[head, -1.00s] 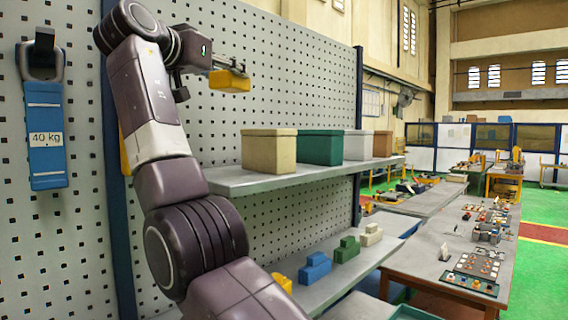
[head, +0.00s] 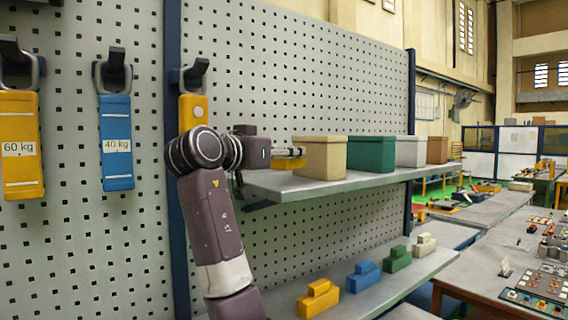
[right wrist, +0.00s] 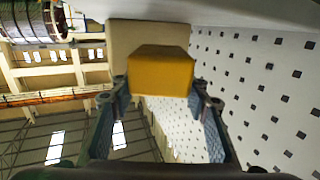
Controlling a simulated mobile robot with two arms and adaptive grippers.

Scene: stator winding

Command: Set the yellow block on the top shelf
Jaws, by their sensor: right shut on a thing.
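The yellow block (right wrist: 160,75) is between the two fingers of my right gripper (right wrist: 161,92), which is shut on it. In the head view the right gripper (head: 288,156) is at the left end of the top shelf (head: 290,186), close beside the beige box (head: 320,160). Only a small yellow part of the block shows there, and I cannot tell whether it touches the shelf or the box. In the right wrist view the beige box (right wrist: 150,35) shows just beyond the block. My left gripper is not in view.
A green box (head: 371,154), a white box (head: 410,151) and a brown box (head: 437,150) stand right of the beige one. Several stepped blocks, including a yellow one (head: 318,300), sit on the lower shelf (head: 375,300). A perforated panel (head: 290,60) rises behind.

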